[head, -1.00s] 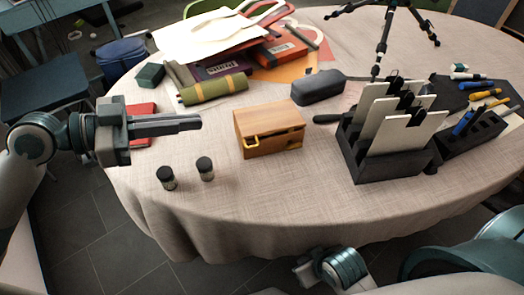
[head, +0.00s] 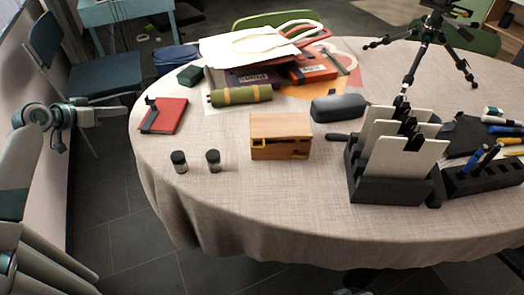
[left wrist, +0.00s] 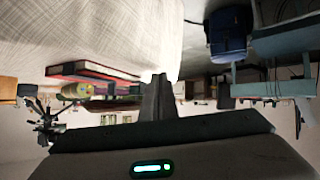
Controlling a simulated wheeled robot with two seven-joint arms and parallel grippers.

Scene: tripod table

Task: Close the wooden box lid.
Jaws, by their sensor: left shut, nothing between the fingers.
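The wooden box (head: 280,142) stands on the round table near its middle. Its lid (head: 280,126) lies flat across the top, with a dark gap under its front edge toward the right. A small brass-coloured latch shows on the front. My left gripper (head: 88,116) is off the table's left edge, well apart from the box. In the left wrist view its fingers (left wrist: 158,97) are together with nothing between them. My right gripper is not in view.
Two small dark-capped jars (head: 196,162) stand left of the box. A black rack (head: 392,188) with white panels stands to its right. A dark case (head: 339,107) lies behind it. A red book (head: 168,115) lies near the left edge. The cloth in front of the box is clear.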

